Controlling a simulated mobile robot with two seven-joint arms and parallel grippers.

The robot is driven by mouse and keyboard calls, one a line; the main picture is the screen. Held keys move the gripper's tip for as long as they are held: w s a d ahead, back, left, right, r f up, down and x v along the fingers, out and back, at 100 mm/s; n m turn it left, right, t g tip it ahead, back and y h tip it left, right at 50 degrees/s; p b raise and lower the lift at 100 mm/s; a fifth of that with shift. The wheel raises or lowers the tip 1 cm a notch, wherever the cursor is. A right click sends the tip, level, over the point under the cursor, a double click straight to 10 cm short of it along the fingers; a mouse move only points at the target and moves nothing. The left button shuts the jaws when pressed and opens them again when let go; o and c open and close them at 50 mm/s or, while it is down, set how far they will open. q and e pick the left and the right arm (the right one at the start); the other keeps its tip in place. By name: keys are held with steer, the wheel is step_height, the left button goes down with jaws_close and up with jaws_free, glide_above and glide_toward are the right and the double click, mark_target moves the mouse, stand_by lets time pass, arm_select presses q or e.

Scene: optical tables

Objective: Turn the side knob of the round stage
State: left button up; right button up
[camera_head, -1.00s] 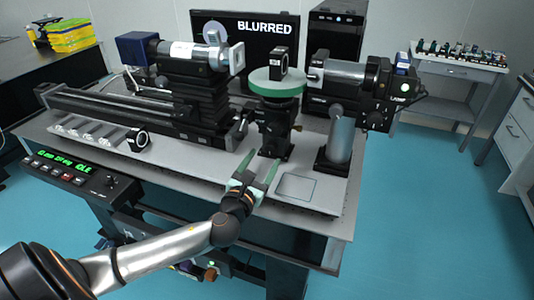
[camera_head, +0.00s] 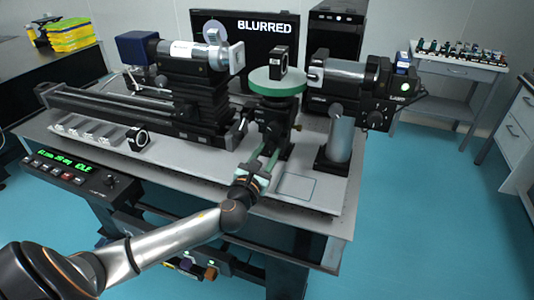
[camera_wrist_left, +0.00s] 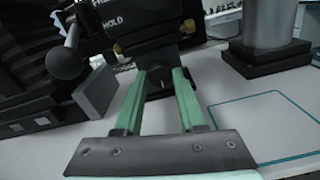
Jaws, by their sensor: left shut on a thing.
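The round stage (camera_head: 277,88) has a green-rimmed disc on a black post and stands near the table's middle, with a small black-framed part on top. Its dark side knob (camera_wrist_left: 159,84) shows in the left wrist view, low on the black body, between my fingertips and partly hidden by them. My left gripper (camera_head: 266,153) reaches the stage from the front, and its green fingers (camera_wrist_left: 160,82) are closed on the knob. A black ball-ended lever (camera_wrist_left: 66,60) sticks out to the left of the fingers. My right gripper is not in view.
A long black rail with a barrel instrument (camera_head: 190,52) lies to the left. A camera-like unit on a grey post (camera_head: 340,138) stands close on the right. A monitor reading BLURRED (camera_head: 262,27) is behind. An outlined square (camera_head: 296,187) on the tabletop is bare.

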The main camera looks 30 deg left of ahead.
arm_select(q)
jaws_close()
steer(key=shift+n, duration=0.5)
steer(key=o, duration=0.7)
jaws_free()
steer(key=shift+c, duration=0.2)
steer(key=shift+s, duration=0.15)
steer(key=v, duration=1.2)
steer(key=shift+s, duration=0.2)
